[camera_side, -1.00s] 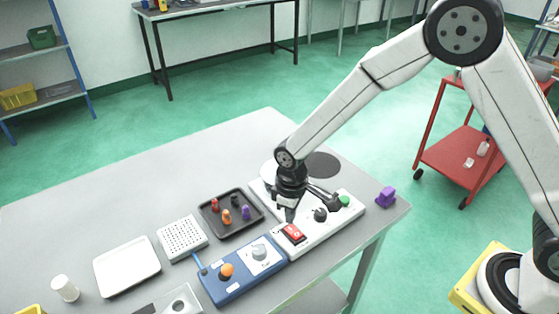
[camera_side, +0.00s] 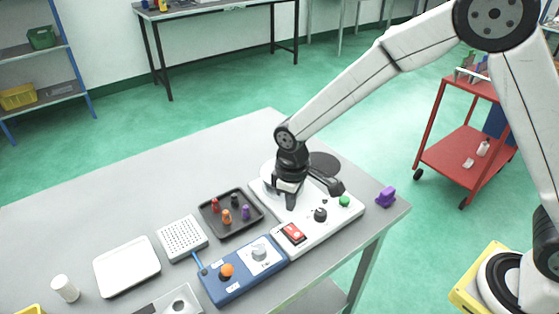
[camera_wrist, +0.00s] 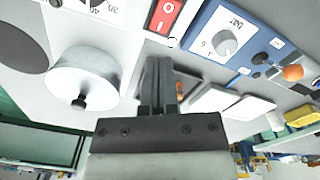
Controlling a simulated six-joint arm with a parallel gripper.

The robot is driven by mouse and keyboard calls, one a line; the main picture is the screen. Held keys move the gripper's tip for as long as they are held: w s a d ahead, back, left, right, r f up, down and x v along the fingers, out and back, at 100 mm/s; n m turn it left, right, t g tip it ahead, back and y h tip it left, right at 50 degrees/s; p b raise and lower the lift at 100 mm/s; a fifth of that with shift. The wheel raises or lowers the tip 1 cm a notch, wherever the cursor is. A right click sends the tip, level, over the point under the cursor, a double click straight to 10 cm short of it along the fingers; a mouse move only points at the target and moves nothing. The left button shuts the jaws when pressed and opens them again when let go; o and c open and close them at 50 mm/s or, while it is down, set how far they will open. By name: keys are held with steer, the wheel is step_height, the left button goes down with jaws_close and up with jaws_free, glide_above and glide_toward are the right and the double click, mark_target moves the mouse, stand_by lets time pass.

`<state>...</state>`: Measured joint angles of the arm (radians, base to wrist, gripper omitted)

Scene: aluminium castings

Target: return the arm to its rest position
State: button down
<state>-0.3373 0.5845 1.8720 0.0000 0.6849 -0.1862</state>
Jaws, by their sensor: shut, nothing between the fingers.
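My gripper (camera_side: 290,204) is shut and empty. In the side view it points down above the white control panel (camera_side: 330,229), between the panel's left part and the dark tray. In the wrist view the shut fingers (camera_wrist: 157,66) stand in the middle, with nothing between them. My arm reaches in from the upper right. I cannot tell the exact gap between the fingertips and the panel.
A dark tray (camera_side: 231,233) with several coloured pegs, a blue box (camera_side: 222,288) and a purple part (camera_side: 386,197) are nearby.

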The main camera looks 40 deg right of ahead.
steer(key=shift+s+d+r, duration=0.2)
steer(key=shift+d+r, duration=0.05)
steer(key=shift+d, duration=0.25)
steer(key=s+d+r+m+t, duration=0.2)
steer(key=s+d+r+m, duration=0.2)
steer(key=s+d, duration=0.8)
steer(key=shift+s+d+r+m+t, duration=0.2)
steer(key=shift+s+d+m+t, duration=0.15)
steer(key=shift+d+m, duration=0.55)
steer(key=shift+a, duration=0.15)
